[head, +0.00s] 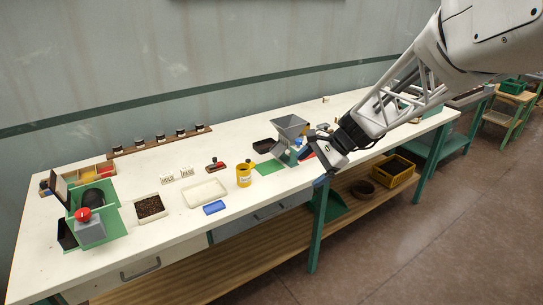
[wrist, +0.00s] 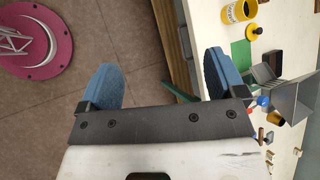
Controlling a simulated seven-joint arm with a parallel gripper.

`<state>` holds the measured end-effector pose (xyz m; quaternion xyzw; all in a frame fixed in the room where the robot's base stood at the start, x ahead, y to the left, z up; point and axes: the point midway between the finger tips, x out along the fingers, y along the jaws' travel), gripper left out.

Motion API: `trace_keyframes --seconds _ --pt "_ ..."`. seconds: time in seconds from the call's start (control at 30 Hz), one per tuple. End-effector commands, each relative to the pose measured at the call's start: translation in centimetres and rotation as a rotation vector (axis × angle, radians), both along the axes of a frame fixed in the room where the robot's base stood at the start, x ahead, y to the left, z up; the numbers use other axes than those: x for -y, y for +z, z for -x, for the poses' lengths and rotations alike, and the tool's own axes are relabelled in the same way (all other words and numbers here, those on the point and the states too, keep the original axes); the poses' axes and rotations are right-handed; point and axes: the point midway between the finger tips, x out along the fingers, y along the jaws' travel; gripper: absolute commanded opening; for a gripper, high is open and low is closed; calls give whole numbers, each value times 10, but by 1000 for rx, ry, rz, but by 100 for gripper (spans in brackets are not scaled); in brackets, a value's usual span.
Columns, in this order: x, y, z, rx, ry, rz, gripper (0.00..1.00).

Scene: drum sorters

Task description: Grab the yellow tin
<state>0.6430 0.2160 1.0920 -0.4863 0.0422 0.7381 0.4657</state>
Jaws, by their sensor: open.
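The yellow tin (head: 243,175) stands upright on the white workbench, right of a white tray and near the bench's front edge. It also shows at the top right of the wrist view (wrist: 236,12), beyond my gripper's fingers. My gripper (head: 322,167) is in the air at the bench's front edge, to the right of the tin and apart from it. In the wrist view its two blue fingertips (wrist: 160,80) are wide apart with only floor and the bench's edge behind them. It is open and empty.
A grey hopper machine (head: 290,130) stands on the bench between my gripper and the back edge. A white tray (head: 206,194) and a blue block (head: 214,208) lie left of the tin. A dark-filled tray (head: 150,207) is further left. A yellow crate (head: 391,171) sits on the lower shelf.

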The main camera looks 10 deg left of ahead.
Motion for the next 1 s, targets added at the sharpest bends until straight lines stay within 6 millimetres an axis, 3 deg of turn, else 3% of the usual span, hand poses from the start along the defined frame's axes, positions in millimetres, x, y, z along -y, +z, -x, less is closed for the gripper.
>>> trace_keyframes --seconds 0.5,1.0 --pt "-85 -69 -99 -258 -195 -187 89" --pt "-163 -155 -176 -508 -374 -343 89"
